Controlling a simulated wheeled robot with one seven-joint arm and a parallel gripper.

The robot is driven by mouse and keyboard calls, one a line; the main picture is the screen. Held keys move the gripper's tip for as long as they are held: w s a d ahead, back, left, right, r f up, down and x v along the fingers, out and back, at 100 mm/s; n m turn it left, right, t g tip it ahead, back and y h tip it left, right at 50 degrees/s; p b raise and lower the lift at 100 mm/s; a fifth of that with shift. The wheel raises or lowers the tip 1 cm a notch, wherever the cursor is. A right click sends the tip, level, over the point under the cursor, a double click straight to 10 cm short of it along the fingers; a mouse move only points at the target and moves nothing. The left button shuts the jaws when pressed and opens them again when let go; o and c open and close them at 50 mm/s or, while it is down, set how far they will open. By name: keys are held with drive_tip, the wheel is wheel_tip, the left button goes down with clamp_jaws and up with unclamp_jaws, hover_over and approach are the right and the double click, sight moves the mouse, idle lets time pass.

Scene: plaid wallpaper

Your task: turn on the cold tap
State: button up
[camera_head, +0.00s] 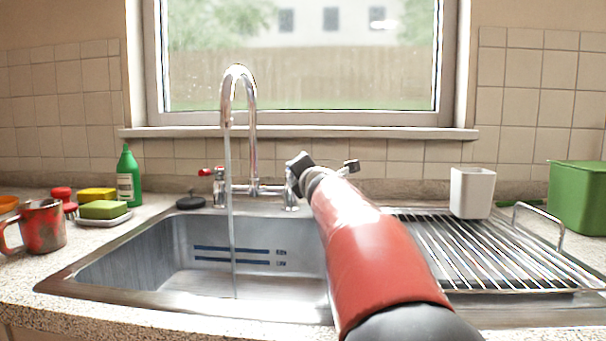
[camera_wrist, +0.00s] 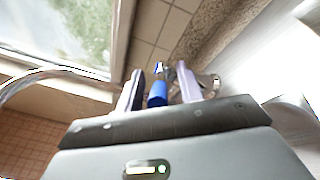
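The cold tap's blue handle (camera_wrist: 157,93) shows in the wrist view between the two fingers of my gripper (camera_wrist: 161,88). The fingers stand apart on either side of it, with a gap visible on the right; I cannot tell whether the left finger touches it. In the head view my red arm hides this handle, and only the chrome right-hand valve (camera_head: 291,192) shows beside the arm. The curved chrome spout (camera_head: 240,85) stands over the sink, with a thin stream of water (camera_head: 231,220) falling from it. The red-marked hot tap handle (camera_head: 208,172) is at the left valve.
The steel sink (camera_head: 120,265) lies below the spout. A wire rack (camera_head: 470,250), a white cup (camera_head: 472,192) and a green box (camera_head: 580,195) are on the right. A mug (camera_head: 42,228), sponges (camera_head: 103,209) and a green bottle (camera_head: 128,175) are on the left. A window is behind.

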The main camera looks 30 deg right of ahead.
drive_tip(key=v, duration=0.7)
drive_tip(key=shift+s, duration=0.4)
drive_tip(key=shift+a, duration=0.1)
